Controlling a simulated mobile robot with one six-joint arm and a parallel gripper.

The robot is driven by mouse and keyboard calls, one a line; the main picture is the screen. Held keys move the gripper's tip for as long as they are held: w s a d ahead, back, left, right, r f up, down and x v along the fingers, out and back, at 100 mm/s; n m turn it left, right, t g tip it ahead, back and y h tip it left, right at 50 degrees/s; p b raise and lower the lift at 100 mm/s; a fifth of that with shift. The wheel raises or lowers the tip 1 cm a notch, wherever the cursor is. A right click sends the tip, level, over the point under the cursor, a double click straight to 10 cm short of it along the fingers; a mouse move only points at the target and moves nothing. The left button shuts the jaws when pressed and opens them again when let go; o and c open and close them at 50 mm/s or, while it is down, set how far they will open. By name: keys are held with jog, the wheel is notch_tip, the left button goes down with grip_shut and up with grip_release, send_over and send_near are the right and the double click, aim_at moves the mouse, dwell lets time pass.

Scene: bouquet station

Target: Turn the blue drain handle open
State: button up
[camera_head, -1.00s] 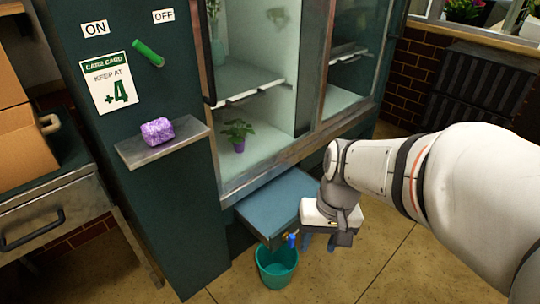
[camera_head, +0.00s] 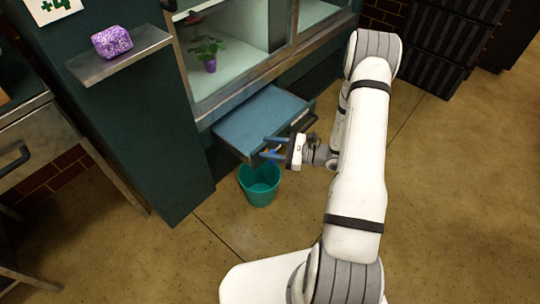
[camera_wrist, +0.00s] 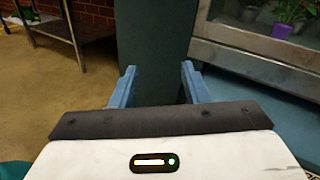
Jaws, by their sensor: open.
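The blue drain handle (camera_head: 269,154) shows as a small bright blue piece at the front corner of the blue tray (camera_head: 255,113), above the teal bucket (camera_head: 259,187). My gripper (camera_head: 270,147) points left at that corner, its pale blue fingers spread near the handle. The fingers partly cover the handle, so I cannot tell whether it lies between them or touches them, nor how far it is turned. In the wrist view my gripper (camera_wrist: 158,70) is open, and no handle shows between the fingertips.
The glass-fronted cabinet (camera_head: 240,85) with a potted plant (camera_head: 208,52) stands above the tray. A shelf (camera_head: 120,55) holding a purple block (camera_head: 112,42) juts from the green column at left. A metal table (camera_head: 50,125) is at far left.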

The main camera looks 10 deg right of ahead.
aim_at(273, 152)
jog(key=w+d+f+m+t+h, duration=0.1)
jog(key=d+f+m+t+h, duration=0.55)
jog(key=f, duration=0.65)
jog(key=shift+m+t+y, duration=0.35)
jog(key=shift+m+y, duration=0.2)
jog(key=shift+m, duration=0.1)
jog(key=b+x, duration=0.1)
jog(key=x, duration=0.2)
jog(key=b+x, duration=0.1)
jog(key=x, duration=0.3)
jog(key=shift+w+d+f, duration=0.1)
jog(key=shift+w+d, duration=0.1)
jog(key=shift+d, duration=0.1)
jog(key=shift+w+a, duration=0.15)
jog(key=shift+w, duration=0.1)
jog(key=shift+c, duration=0.5)
